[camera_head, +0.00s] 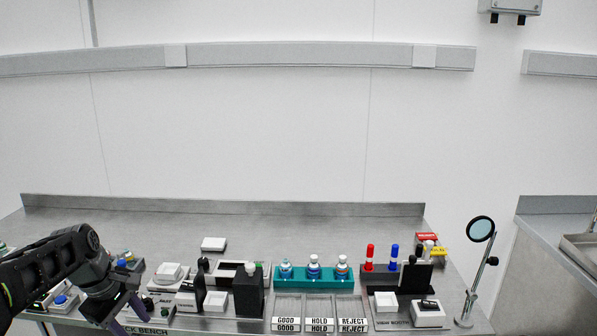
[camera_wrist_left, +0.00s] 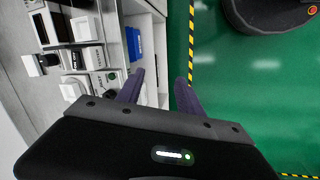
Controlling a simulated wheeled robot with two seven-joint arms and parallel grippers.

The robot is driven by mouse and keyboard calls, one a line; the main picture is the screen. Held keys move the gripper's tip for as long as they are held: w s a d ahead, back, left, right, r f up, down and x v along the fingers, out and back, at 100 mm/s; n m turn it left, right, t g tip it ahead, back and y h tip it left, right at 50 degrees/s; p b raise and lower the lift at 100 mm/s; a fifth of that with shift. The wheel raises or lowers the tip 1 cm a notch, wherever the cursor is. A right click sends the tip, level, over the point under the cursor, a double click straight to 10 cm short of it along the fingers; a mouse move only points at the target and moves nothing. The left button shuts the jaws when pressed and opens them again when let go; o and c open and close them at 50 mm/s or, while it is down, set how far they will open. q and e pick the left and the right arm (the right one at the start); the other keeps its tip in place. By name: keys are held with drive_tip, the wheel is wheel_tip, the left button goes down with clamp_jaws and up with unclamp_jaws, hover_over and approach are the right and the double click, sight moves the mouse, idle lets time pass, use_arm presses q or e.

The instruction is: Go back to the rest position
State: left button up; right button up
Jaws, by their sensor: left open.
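My left arm comes in from the left in the head view, and its gripper (camera_head: 118,325) hangs down at the front left edge of the steel bench (camera_head: 150,215). Its fingertips are cut off by the bottom of that view. In the left wrist view my left gripper (camera_wrist_left: 160,80) shows two purple fingers spread apart with nothing between them. The fingers point over the bench front and the green floor (camera_wrist_left: 255,100). My right gripper is in neither view.
A teal rack (camera_head: 312,279) with several vials stands mid-bench, behind GOOD, HOLD and REJECT trays (camera_head: 318,312). Small devices and buttons crowd the front left. A magnifier on a stand (camera_head: 480,230) is at the right. The back left of the bench is clear.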

use_arm(q)
drive_tip(key=d+f+m+t+h, duration=0.1)
drive_tip(key=d+f+m, duration=0.3)
drive_tip(key=d+f, duration=0.5)
drive_tip(key=d+f+m+t, duration=0.1)
drive_tip(key=d+f+m, duration=0.45)
drive_tip(key=f, duration=0.85)
drive_tip(key=s+d+f+m+g, duration=0.1)
drive_tip(key=s+d+f, duration=0.3)
drive_tip(key=s, duration=0.5)
drive_tip(key=s+d+f+m+g+h, duration=0.1)
drive_tip(key=s+d+f, duration=0.4)
drive_tip(key=s+d, duration=0.2)
drive_tip(key=s+d+f+m+g+h, duration=0.1)
drive_tip(key=s+d+f, duration=0.4)
drive_tip(key=s, duration=0.5)
drive_tip(key=shift+s+d+g, duration=0.3)
drive_tip(key=shift+d+g, duration=0.15)
drive_tip(key=shift+g, duration=0.15)
drive_tip(key=shift+f+m, duration=0.1)
drive_tip(key=shift+m, duration=0.15)
